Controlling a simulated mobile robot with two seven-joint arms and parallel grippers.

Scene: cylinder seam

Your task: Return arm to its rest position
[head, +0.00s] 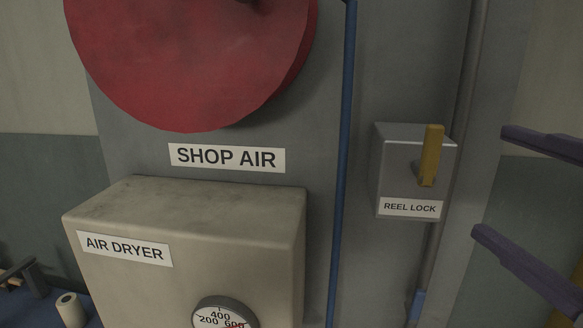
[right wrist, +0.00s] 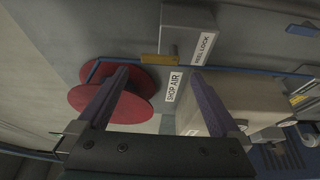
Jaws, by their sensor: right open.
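My right gripper (head: 508,184) shows at the right edge of the head view as two purple fingers spread apart. In the right wrist view its fingers (right wrist: 157,95) are open with nothing between them but the wall behind. The reel lock box (head: 385,180), grey with a yellow lever (head: 431,155), is on the wall to the left of the fingers, apart from them. The lever (right wrist: 159,60) also shows beyond the fingers in the right wrist view. The lever stands upright in the head view. My left gripper is not in view.
A red reel (head: 190,60) is at the upper left above the SHOP AIR label (head: 227,158). The beige air dryer (head: 200,225) with a round gauge (head: 222,314) juts out below. A blue hose (head: 342,160) runs down the panel. A white roll (head: 71,310) stands at lower left.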

